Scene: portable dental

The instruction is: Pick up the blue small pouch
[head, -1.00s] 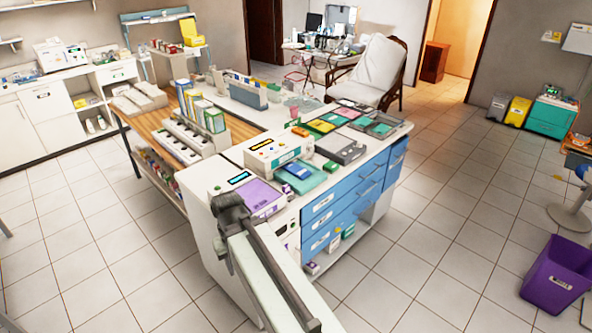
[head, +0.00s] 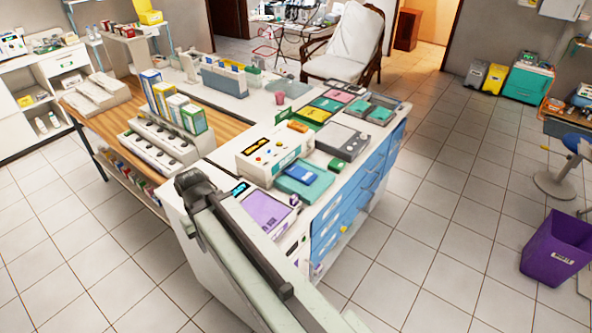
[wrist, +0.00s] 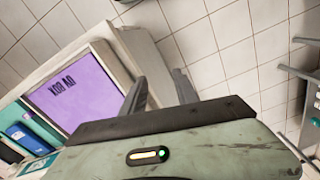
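The blue small pouch (head: 300,174) appears to be the small blue item lying on a teal pad or tray (head: 318,186) on the counter top. It also shows at the left edge of the wrist view (wrist: 20,131). My gripper (wrist: 160,84) is open, with a gap between its two dark fingers and nothing held. In the head view my gripper (head: 186,182) is above the near left corner of the counter, left of the purple-topped unit and apart from the pouch. My arm hides part of the counter's near side.
A purple-topped unit (head: 266,209) and a white device with knobs (head: 275,153) stand beside the pouch. A grey box (head: 342,142) lies behind it. Blue drawers (head: 345,215) face right. The tiled floor right of the counter is clear up to a purple bin (head: 556,250).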

